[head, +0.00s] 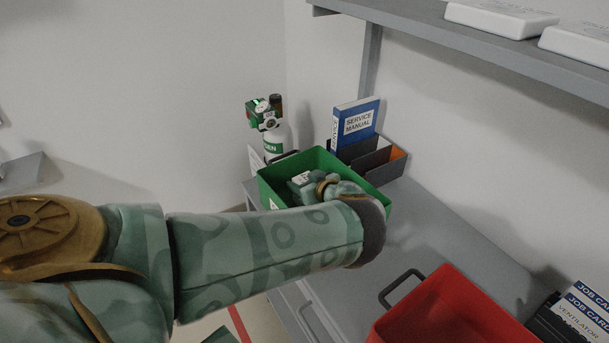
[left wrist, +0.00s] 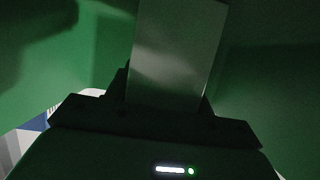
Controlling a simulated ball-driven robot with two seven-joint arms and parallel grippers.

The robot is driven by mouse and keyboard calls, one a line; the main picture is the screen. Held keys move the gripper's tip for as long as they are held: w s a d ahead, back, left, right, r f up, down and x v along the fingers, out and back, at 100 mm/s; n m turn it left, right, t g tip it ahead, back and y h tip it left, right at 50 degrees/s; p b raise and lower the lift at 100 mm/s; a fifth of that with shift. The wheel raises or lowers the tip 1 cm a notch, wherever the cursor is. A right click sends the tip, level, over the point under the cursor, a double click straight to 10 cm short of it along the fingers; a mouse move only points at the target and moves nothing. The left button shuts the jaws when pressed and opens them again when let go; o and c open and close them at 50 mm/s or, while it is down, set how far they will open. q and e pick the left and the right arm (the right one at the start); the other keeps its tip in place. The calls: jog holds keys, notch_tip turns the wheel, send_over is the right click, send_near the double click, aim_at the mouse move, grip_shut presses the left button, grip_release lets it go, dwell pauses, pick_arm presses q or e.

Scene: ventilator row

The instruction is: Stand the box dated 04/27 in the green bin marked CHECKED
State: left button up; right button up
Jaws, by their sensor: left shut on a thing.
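The green bin (head: 268,188) stands at the far end of the grey bench. My arm covers most of its front, so the word CHECKED is not readable. My left gripper (head: 306,185) is inside the bin, above its floor as far as I can see, with its fingertips hidden in the head view. In the left wrist view, my left gripper (left wrist: 168,112) is shut on a plain pale box (left wrist: 176,50), with dark green bin wall around it. No date is readable on the box's visible face. I cannot tell whether it touches the bin floor. My right gripper is out of view.
A red bin (head: 455,308) stands on the near bench (head: 430,232). A shelf (head: 470,38) overhangs the right. Bench between the bins is clear.

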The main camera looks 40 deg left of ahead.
pick_arm(q)
jog(key=shift+s, duration=0.1)
jog(key=o, duration=0.5)
jog(key=shift+f, duration=0.1)
jog(key=o, duration=0.5)
jog(key=shift+c, duration=0.2)
jog(key=shift+r, duration=0.35)
jog(key=p+v, duration=0.5)
jog(key=v, duration=0.2)
jog(key=shift+d, duration=0.2)
